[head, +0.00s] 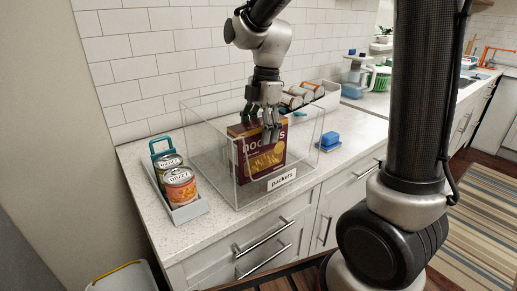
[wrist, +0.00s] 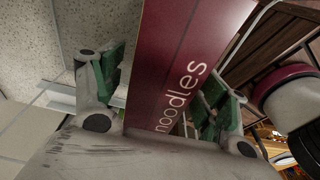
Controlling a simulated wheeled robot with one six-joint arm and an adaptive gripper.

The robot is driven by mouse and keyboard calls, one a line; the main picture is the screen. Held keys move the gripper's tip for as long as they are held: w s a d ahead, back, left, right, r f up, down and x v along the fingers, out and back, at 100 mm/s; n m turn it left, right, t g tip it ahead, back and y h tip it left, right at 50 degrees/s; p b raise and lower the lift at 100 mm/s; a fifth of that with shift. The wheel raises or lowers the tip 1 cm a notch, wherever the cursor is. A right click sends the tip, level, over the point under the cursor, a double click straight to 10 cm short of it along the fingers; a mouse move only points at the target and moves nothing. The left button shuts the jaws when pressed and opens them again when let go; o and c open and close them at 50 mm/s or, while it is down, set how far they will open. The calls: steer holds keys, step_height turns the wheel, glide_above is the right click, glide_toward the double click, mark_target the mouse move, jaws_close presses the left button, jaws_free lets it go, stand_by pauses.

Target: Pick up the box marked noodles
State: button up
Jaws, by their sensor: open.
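The dark red noodles box (head: 258,158) stands upright inside a clear bin labelled "packets" (head: 282,180) on the counter. Its front shows a picture of food in the head view. My gripper (head: 269,137) is above the box, with its fingers reaching down at the box's upper part. In the wrist view the box (wrist: 185,60) with the word "noodles" lies between the two green-padded fingers of my gripper (wrist: 165,95). The fingers stand apart, with gaps seen beside the box. The box's lower end is hidden in the wrist view.
A grey caddy (head: 188,212) with cans (head: 180,186) stands left of the bin. A blue sponge (head: 330,139) lies to its right. Jars in a white rack (head: 318,97) stand behind. The bin's clear walls surround the box. The counter's front edge is bare.

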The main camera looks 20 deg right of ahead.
mark_target(257, 141)
steer(key=f, duration=0.3)
steer(key=shift+a+f, duration=0.15)
steer(key=shift+a, duration=0.15)
steer(key=c, duration=1.2)
steer(key=shift+c, duration=0.2)
